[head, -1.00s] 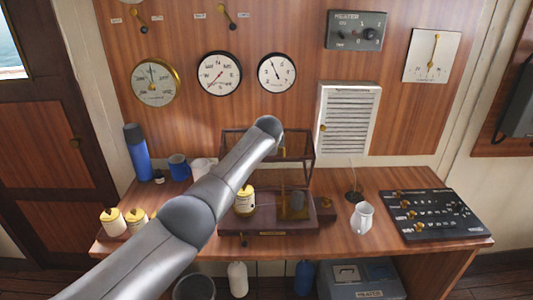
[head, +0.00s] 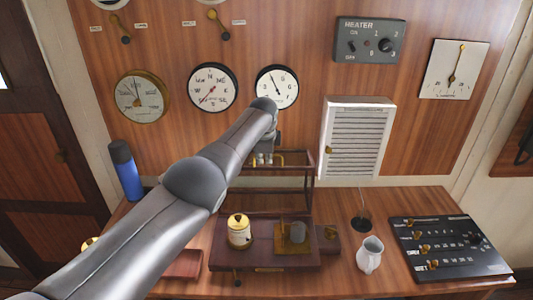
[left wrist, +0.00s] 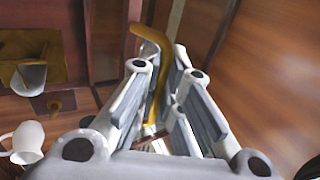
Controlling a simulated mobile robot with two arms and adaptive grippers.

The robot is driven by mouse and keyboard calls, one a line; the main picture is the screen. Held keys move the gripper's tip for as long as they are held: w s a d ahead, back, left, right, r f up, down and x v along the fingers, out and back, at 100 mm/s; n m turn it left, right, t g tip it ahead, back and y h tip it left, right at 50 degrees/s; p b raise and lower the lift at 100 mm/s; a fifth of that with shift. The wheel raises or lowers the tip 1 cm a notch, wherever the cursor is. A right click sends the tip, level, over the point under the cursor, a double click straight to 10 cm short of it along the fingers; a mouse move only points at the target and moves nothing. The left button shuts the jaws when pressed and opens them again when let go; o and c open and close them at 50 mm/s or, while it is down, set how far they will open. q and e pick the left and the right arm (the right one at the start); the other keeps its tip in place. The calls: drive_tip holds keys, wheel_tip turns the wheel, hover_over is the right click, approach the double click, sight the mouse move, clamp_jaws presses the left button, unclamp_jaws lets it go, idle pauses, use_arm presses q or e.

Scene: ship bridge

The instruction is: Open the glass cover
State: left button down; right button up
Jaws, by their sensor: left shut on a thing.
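The glass cover (head: 311,190) is a brown-framed clear box. It stands raised at the back of its dark wooden base (head: 215,258), leaving the base uncovered in front. A cream jar with a yellow lid (head: 238,232) and a grey cylinder on a brass plate (head: 298,233) sit on the base. My left gripper (head: 266,160) is at the cover's upper edge, shut on its brass handle (head: 281,157). In the left wrist view, the curved brass handle (left wrist: 150,35) passes between the fingers of the left gripper (left wrist: 166,72). My arm hides the cover's left part. My right gripper is out of view.
A white jug (head: 369,255) and a black switch panel (head: 450,248) stand right of the base. A blue flask (head: 126,172) stands at the left. The wall behind holds round gauges (head: 212,87) and a white louvred box (head: 356,142).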

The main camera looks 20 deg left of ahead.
use_arm(q)
drive_tip(key=shift+s+a+f, duration=0.15)
drive_tip(key=shift+s, duration=0.05)
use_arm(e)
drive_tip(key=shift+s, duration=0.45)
use_arm(q)
drive_tip(key=c, duration=1.7)
unclamp_jaws()
drive_tip(key=shift+o, duration=0.5)
drive_tip(key=shift+s, duration=0.1)
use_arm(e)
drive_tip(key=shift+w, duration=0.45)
use_arm(q)
drive_tip(key=shift+s+r, duration=0.15)
drive_tip(key=shift+r, duration=0.6)
drive_tip(key=v, duration=1)
drive_tip(key=shift+r, duration=0.35)
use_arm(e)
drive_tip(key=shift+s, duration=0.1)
use_arm(q)
drive_tip(key=shift+s, duration=0.1)
